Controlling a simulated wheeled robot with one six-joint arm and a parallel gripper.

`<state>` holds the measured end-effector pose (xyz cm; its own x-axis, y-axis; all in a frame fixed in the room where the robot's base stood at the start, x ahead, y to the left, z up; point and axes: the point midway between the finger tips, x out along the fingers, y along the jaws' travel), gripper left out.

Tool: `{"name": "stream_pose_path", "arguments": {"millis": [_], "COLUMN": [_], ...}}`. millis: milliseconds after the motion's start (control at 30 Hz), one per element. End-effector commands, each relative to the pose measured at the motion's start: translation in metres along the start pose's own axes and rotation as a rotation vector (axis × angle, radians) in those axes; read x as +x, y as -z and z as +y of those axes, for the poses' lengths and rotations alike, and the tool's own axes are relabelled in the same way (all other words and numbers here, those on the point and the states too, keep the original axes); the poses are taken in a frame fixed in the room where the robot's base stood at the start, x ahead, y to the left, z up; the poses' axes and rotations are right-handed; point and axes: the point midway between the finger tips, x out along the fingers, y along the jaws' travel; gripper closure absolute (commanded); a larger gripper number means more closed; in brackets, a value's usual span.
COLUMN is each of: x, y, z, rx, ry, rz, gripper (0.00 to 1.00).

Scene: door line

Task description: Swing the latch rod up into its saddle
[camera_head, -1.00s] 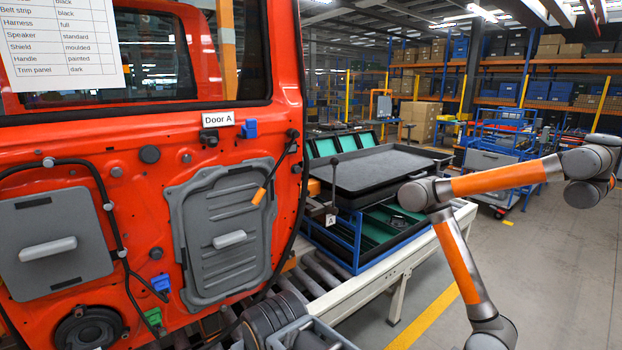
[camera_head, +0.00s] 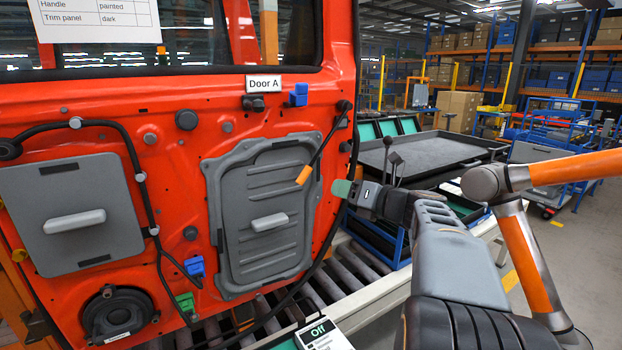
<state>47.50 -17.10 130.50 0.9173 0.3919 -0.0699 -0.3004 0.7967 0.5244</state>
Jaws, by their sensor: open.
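The latch rod (camera_head: 325,142) is a thin black rod on the orange-red door (camera_head: 170,118). It runs from a dark pivot near the door's right edge down and left to an orange sleeve (camera_head: 304,174), in front of the grey shield's upper right corner. A black clip (camera_head: 254,103), which looks like the saddle, sits under the "Door A" label, left of the pivot; a blue clip (camera_head: 298,95) is between them. My gripper (camera_head: 342,188) is seen side-on, green tip toward the door, just right of the orange sleeve and apart from it. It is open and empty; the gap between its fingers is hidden.
A grey ribbed shield (camera_head: 265,215) with a handle covers the door's right part. A black cable harness (camera_head: 140,170) runs down its left part. A roller conveyor (camera_head: 345,270) lies below. Behind my arm stands a dark tray (camera_head: 440,155) with upright levers (camera_head: 390,160).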

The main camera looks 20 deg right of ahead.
Motion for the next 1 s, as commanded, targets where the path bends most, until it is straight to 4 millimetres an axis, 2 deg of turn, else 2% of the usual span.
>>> {"name": "stream_pose_path", "arguments": {"millis": [33, 167, 700, 1000], "x": [-0.002, 0.003, 0.099, 0.127], "y": [-0.007, -0.018, -0.027, -0.028], "z": [-0.006, -0.011, -0.009, -0.010], "rx": [0.047, 0.118, 0.125, 0.123], "ry": [-0.001, -0.011, -0.013, -0.010], "rz": [-0.032, -0.076, -0.077, -0.079], "gripper": [0.52, 0.52, 0.52, 0.52]}}
